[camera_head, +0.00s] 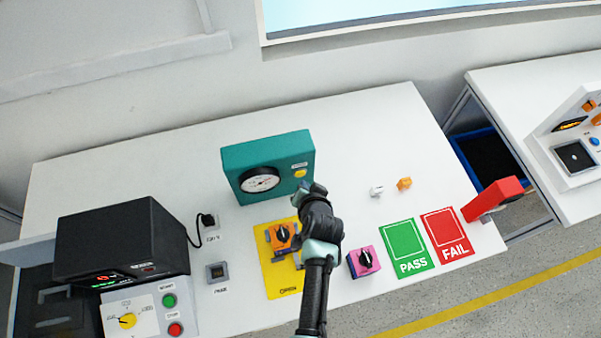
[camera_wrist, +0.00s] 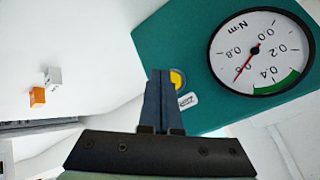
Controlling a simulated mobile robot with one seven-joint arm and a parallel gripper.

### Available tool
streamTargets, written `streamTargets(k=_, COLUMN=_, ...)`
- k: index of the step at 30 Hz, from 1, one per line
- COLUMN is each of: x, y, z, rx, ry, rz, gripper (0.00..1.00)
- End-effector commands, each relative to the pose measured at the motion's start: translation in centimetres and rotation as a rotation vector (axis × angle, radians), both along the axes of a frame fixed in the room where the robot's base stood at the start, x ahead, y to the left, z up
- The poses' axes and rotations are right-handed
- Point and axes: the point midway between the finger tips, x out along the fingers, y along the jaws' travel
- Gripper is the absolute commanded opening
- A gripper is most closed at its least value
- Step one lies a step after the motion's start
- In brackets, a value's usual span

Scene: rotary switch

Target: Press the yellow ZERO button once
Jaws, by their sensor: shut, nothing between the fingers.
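The yellow ZERO button (camera_head: 300,173) is on the front of the teal gauge box (camera_head: 240,150), right of its round dial (camera_head: 260,180). In the wrist view the yellow button (camera_wrist: 177,79) is partly hidden behind my gripper (camera_wrist: 163,72). My gripper is shut and empty, its fingertips overlapping the button's edge in that view. I cannot tell whether they touch it. In the head view my gripper (camera_head: 303,188) is just below the button.
An orange rotary switch (camera_head: 282,236) sits on a yellow mat (camera_head: 285,280) beside my arm. A magenta switch (camera_head: 363,262), the green PASS mat (camera_head: 406,248) and red FAIL mat (camera_head: 448,234) lie right. A black instrument (camera_head: 120,240) stands left. Small white (camera_head: 376,191) and orange (camera_head: 404,184) parts lie back right.

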Motion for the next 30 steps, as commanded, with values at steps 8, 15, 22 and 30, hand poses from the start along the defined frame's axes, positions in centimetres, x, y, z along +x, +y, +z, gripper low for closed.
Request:
streamTargets(k=8, x=0.01, y=0.0, z=0.01, rx=0.0, ry=0.0, rz=0.0, gripper=0.0)
streamTargets(k=15, x=0.01, y=0.0, z=0.01, rx=0.0, ry=0.0, rz=0.0, gripper=0.0)
streamTargets(k=22, x=0.17, y=0.05, z=-0.02, rx=0.0, ry=0.0, rz=0.0, gripper=0.0)
streamTargets(k=30, x=0.82, y=0.27, z=-0.05, rx=0.0, ry=0.001, rz=0.0, gripper=0.0)
